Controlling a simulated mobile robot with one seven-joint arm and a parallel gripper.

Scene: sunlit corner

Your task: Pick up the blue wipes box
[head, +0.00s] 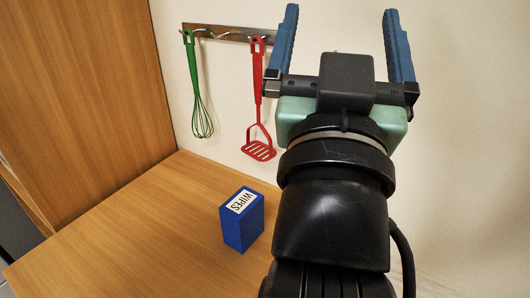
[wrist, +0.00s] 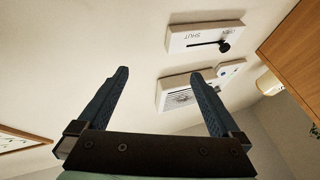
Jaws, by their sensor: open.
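The blue wipes box (head: 240,222) stands upright on the wooden surface in the head view, with a white label reading WIPES on its top. My gripper (head: 345,35) is raised high, up and to the right of the box, in front of the wall. Its two blue fingers are spread wide with nothing between them. The open fingers also show in the wrist view (wrist: 160,80), pointing at the wall. The box is not in the wrist view.
A rail (head: 228,33) on the wall holds a green whisk (head: 199,90) and a red masher (head: 258,115). A tall wooden panel (head: 80,90) stands at left. The wooden top (head: 130,235) around the box is clear. The wrist view shows a white SHUT/OPEN panel (wrist: 205,36) on the wall.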

